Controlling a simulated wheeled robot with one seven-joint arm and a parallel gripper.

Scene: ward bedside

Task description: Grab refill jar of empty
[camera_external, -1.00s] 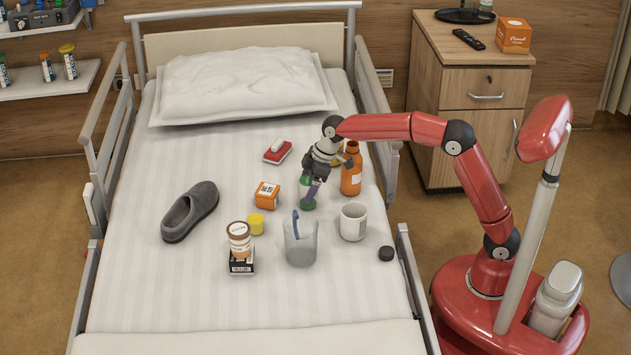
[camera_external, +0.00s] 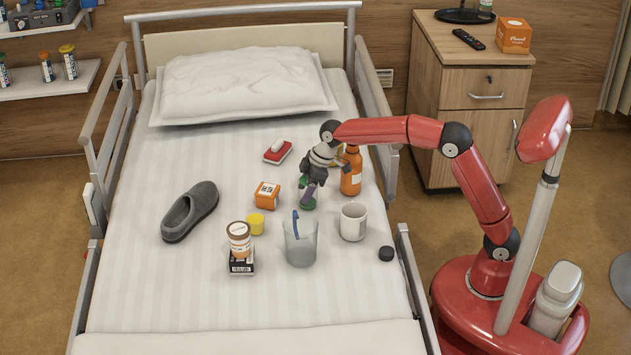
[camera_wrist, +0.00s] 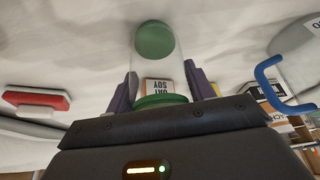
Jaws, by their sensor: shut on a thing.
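The clear see-through jar (camera_external: 308,203) with green ends stands on the bed, to the right of the orange box. In the wrist view the jar (camera_wrist: 154,42) looks empty, with a printed label seen on or through its wall. My gripper (camera_external: 309,191) is shut on the jar, one purple finger on each side. The gripper hides part of the jar in the outside view.
An orange bottle (camera_external: 351,172) stands close to the right, with a white mug (camera_external: 353,222) below it. An orange box (camera_external: 267,195) and red soap dish (camera_external: 278,152) lie left. Bare sheet lies beyond.

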